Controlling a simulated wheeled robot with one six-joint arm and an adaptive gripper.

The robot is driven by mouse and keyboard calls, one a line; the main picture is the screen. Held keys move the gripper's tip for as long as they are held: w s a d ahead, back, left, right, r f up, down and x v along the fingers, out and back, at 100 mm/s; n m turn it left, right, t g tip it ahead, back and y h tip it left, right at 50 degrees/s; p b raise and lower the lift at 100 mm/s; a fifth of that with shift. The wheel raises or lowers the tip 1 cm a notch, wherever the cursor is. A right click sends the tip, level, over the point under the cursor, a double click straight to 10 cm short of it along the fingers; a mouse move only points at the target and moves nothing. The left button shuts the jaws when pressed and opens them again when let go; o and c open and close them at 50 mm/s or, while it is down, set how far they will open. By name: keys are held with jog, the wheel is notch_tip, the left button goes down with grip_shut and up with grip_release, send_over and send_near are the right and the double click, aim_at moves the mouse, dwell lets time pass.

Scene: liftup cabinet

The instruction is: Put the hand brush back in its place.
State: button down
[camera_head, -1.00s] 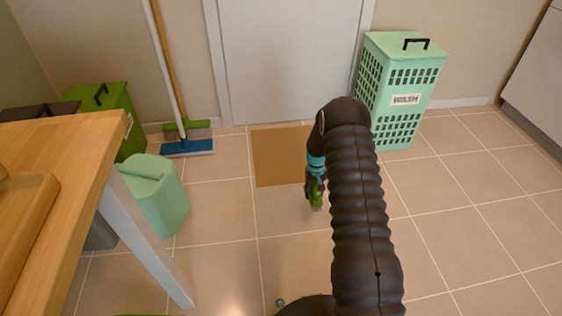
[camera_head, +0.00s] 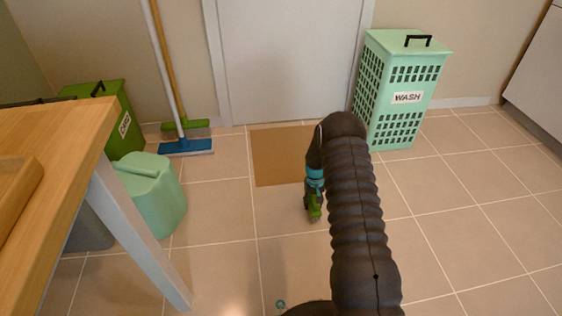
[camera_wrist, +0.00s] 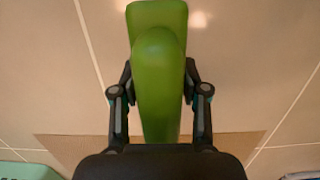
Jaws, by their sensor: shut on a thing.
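The green hand brush is in my gripper (camera_head: 314,190), which hangs above the tiled floor in front of the door, partly hidden by my arm in the head view. A small green part of the hand brush (camera_head: 314,208) shows below the fingers. In the wrist view, my gripper (camera_wrist: 158,82) has one dark finger on each side of the smooth green hand brush (camera_wrist: 158,75) and is shut on it. The brush's bristles cannot be made out. No empty place for the brush can be made out in these views.
A wooden table (camera_head: 75,135) stands at the left, with a mint bin (camera_head: 155,195) and a green bin (camera_head: 125,130) beside it. A broom and blue mop (camera_head: 185,147) lean on the wall. A mint wash hamper (camera_head: 400,95) stands right of the brown mat (camera_head: 275,160). Floor at right is clear.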

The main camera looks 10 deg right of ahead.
jog(key=shift+f, duration=0.85)
dwell(0.4)
jog(key=shift+c, duration=0.5)
grip_release()
jog(key=shift+r, duration=0.15)
jog(key=shift+r+p, duration=3.15)
jog(key=shift+r, duration=3.75)
jog(key=s+p, duration=0.2)
jog(key=s, duration=1.4)
